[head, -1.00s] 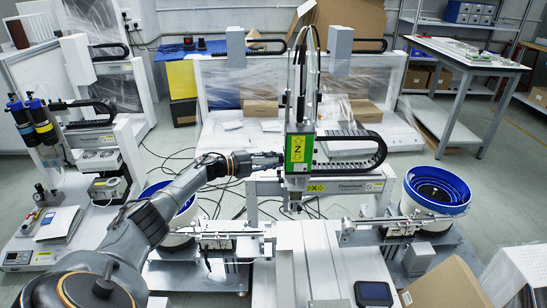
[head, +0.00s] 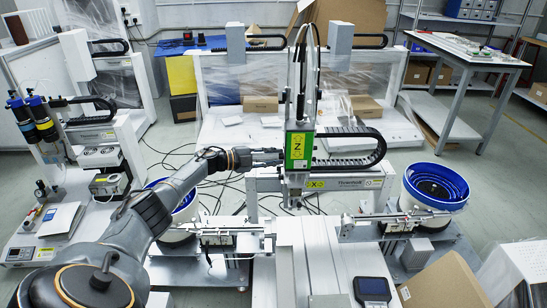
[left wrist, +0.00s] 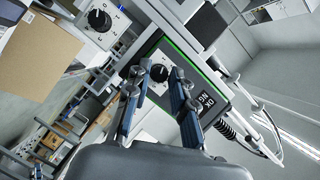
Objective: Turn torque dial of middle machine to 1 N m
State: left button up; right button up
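The middle machine (head: 299,150) has a tool head with a green edge and a yellow Z label, hanging above its base. My left gripper (head: 279,157) is at the left side of this head. In the left wrist view, a black round dial (left wrist: 159,73) with a white mark sits on the green-edged panel. My left gripper (left wrist: 157,78) is open there, one fingertip on each side of the dial; I cannot tell whether they touch it. A small dark display (left wrist: 207,102) shows pale characters that I cannot read surely. The right gripper is not in view.
Another black dial (left wrist: 98,19) with marks around it is on a grey panel at the upper left of the wrist view. Blue-rimmed bowl feeders (head: 436,187) flank the machine. A cardboard box (head: 445,283) stands at front right. Black cable chain (head: 365,148) runs right of the head.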

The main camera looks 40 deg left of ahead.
pick_arm(q)
jog(key=shift+o, duration=1)
jog(key=v, duration=1.2)
